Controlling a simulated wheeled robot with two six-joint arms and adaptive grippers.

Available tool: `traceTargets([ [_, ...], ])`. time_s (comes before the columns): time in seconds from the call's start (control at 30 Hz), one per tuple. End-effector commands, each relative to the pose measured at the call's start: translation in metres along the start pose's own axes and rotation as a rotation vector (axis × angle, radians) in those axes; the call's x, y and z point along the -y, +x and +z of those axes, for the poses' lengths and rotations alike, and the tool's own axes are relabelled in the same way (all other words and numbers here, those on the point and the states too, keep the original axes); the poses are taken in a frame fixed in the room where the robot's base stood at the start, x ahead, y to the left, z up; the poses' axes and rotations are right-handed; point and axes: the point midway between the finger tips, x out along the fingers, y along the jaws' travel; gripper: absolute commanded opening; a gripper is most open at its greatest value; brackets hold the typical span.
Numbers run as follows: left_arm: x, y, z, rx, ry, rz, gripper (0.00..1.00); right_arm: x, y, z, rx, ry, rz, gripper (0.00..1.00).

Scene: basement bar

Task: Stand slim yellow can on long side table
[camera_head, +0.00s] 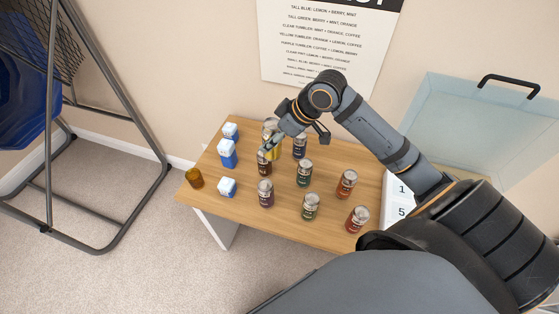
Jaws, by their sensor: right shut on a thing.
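The slim yellow can (274,153) shows partly behind my right gripper (269,144), with its silver and gold top (270,125) above the fingers. My right gripper is shut on it and comes in from the right, over the back left part of the long wooden side table (330,222). The can looks roughly upright. The fingers and a dark brown can (264,165) in front hide its lower part, so I cannot tell whether its base touches the table. My left gripper is not in view.
Several short cans stand on the table, among them purple (266,194), green (304,174) and orange (346,184). Blue-white cartons (227,154) and an amber jar (195,178) stand at the left end.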

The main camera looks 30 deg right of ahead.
Motion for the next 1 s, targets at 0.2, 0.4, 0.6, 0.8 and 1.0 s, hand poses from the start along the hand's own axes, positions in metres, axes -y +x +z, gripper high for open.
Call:
traceTargets([
  [0.2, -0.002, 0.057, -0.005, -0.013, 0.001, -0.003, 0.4, -0.069, 0.078, 0.055, 0.005, 0.21, 0.144, 0.06],
  [0.4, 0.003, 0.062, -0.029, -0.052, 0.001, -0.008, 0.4, -0.09, 0.091, 0.068, 0.008, 0.268, 0.192, 0.06],
  [0.6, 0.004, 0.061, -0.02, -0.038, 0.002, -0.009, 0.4, -0.089, 0.11, 0.081, 0.01, 0.273, 0.189, 0.06],
  [0.8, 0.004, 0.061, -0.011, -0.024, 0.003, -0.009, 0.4, -0.09, 0.139, 0.1, 0.009, 0.27, 0.19, 0.07],
  [1.0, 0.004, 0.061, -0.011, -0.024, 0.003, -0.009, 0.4, -0.09, 0.145, 0.103, 0.008, 0.267, 0.192, 0.06],
])
